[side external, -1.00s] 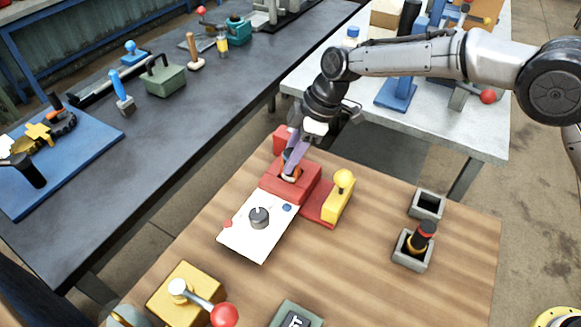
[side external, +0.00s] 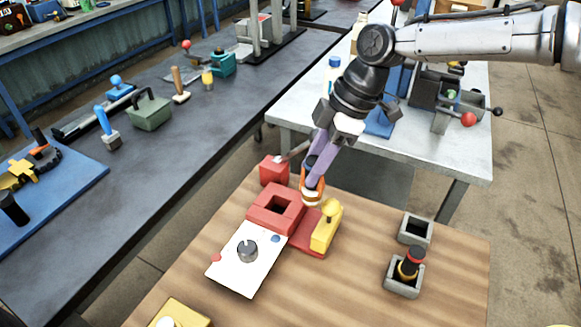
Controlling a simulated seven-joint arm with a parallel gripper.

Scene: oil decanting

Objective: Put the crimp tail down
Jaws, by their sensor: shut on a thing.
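My gripper (side external: 316,172) has purple fingers and points down, tilted, over the back of the red fixture. It is shut on a small piece with orange and white bands, the crimp tail (side external: 312,195), though the fingers hide part of it. The piece is up out of the red fixture (side external: 262,222), behind and left of the yellow lever. The fixture's square socket is empty and dark. I cannot tell the exact gap between the held piece and the fixture base.
A yellow lever (side external: 326,232) stands on the fixture's right. A white panel with a grey knob (side external: 246,250) lies in front. At right are an empty grey socket (side external: 416,229) and one (side external: 404,276) holding a black, orange and red piece (side external: 411,262). Wood between them is clear.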

